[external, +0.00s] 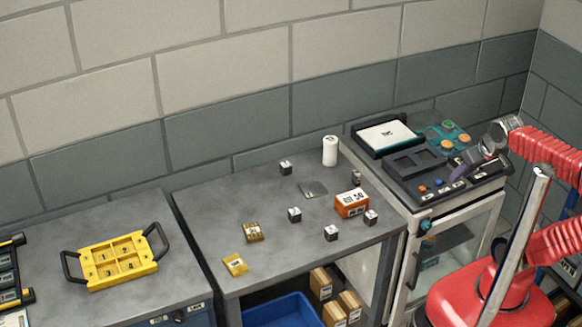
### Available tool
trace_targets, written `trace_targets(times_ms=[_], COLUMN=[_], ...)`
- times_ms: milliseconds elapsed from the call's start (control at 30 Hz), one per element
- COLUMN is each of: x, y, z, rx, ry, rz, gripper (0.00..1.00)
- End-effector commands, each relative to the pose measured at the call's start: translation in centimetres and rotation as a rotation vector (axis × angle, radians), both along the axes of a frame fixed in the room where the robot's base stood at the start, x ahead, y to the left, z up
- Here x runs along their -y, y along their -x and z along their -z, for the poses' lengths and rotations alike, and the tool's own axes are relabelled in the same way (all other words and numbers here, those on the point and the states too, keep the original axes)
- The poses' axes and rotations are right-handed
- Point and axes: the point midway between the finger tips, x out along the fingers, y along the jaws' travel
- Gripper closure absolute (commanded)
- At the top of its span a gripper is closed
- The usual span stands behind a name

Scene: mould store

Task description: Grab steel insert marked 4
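Several small dark steel inserts with pale tops sit apart on the grey middle table. One is at the back (285,168), one near the middle (294,215), one at the front (331,233) and one by the right edge (371,217). Their markings are too small to read, so I cannot tell which is marked 4. My gripper (466,163) is at the right, over the dark bench machine and away from the inserts. Its fingers are small and unclear, and I see nothing held.
An orange box (351,204) stands among the inserts, with a white cylinder (330,151) behind. Two brass-coloured blocks (253,232) (235,265) lie front left. A yellow numbered tray (117,261) is on the left table. The dark machine (416,166) stands right. A blue bin (282,311) is below.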

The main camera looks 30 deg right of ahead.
Motion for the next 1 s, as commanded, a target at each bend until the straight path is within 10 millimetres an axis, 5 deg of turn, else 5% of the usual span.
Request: trace_targets(times_ms=[333, 633, 1000], x=[0.0, -0.3, -3.3], y=[0.0, 0.0, -2.0], z=[0.0, 0.0, 3.1], rx=[0.0, -0.001, -0.141], ry=[0.0, 0.0, 0.007], rz=[0.0, -0.011, -0.109], gripper=[0.53, 0.53, 0.53])
